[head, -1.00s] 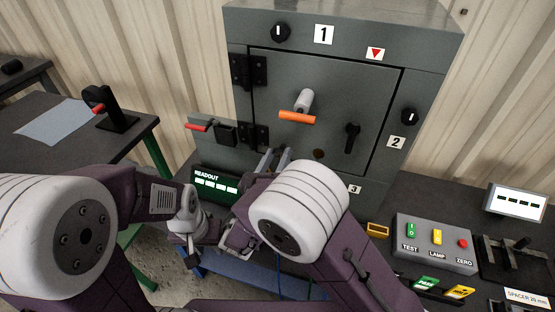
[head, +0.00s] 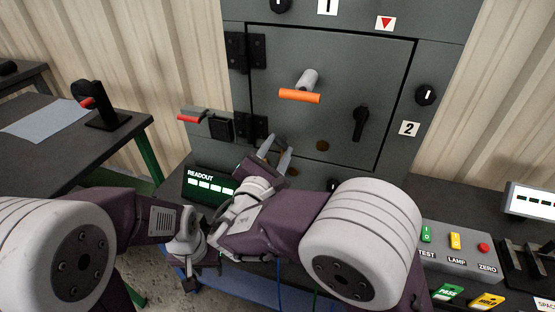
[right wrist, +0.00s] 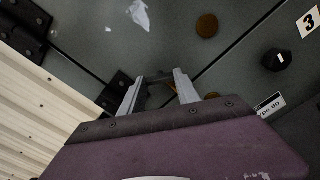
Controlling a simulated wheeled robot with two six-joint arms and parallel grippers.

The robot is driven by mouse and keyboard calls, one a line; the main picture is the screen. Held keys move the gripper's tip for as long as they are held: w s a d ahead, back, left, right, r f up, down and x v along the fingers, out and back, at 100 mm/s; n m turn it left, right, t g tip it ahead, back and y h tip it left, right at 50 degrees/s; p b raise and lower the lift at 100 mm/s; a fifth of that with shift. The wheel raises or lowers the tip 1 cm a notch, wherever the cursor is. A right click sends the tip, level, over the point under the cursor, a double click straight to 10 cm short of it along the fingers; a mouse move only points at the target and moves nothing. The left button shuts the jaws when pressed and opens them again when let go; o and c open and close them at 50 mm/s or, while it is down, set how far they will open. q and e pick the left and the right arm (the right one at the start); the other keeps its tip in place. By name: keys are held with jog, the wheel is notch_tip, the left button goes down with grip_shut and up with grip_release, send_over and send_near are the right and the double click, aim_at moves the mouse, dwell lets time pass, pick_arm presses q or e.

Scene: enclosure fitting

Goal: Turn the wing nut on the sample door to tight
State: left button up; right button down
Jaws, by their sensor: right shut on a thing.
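The grey sample door (head: 340,70) fills the back of the head view, with an orange-barred handle (head: 300,96) on it. My right gripper (head: 278,150) is at the door's lower left, below the lower black hinge.
A black latch knob (head: 360,122) and a brown round spot (head: 322,146) are on the door. A lit readout (head: 208,186) stands left of my right gripper. A button box (head: 458,245) is at the right. A side table (head: 60,165) stands at the left.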

jog(key=shift+f+m+b, duration=0.15)
jog(key=shift+m+b, duration=5.15)
jog(key=shift+b, duration=1.75)
jog(key=c, duration=0.9)
grip_release()
jog(key=p+v, duration=0.2)
jog(key=v, duration=0.7)
jog(key=shift+p, duration=0.35)
